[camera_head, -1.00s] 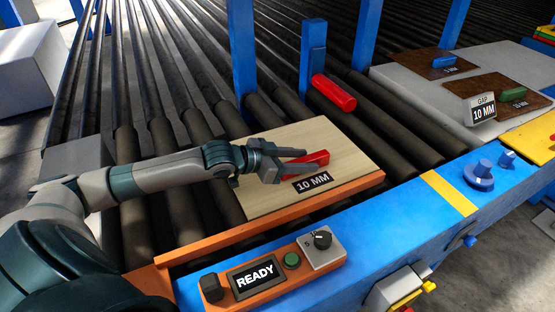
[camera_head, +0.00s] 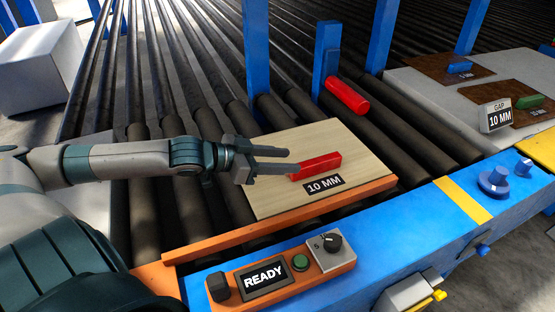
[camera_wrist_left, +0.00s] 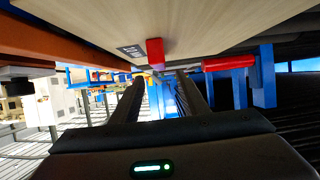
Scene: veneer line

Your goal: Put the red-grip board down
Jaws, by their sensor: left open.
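The red-grip board (camera_head: 270,185) is a pale wooden panel with a "10 MM" label. It lies flat on the rollers against the orange rail. Its red grip (camera_head: 316,166) stands on its top face and also shows in the left wrist view (camera_wrist_left: 155,53). My left gripper (camera_head: 290,160) is open and empty, just left of the red grip. Its fingers point toward the grip and appear apart from it. In the left wrist view the two dark fingers (camera_wrist_left: 157,95) are spread with nothing between them. My right gripper is in neither view.
A red cylinder (camera_head: 347,96) lies behind the board near blue posts. Two brown boards with a blue grip (camera_head: 460,68) and a green grip (camera_head: 530,101) lie on a grey table at right, by a "GAP 10 MM" sign (camera_head: 496,116). A "READY" panel (camera_head: 265,276) sits in front.

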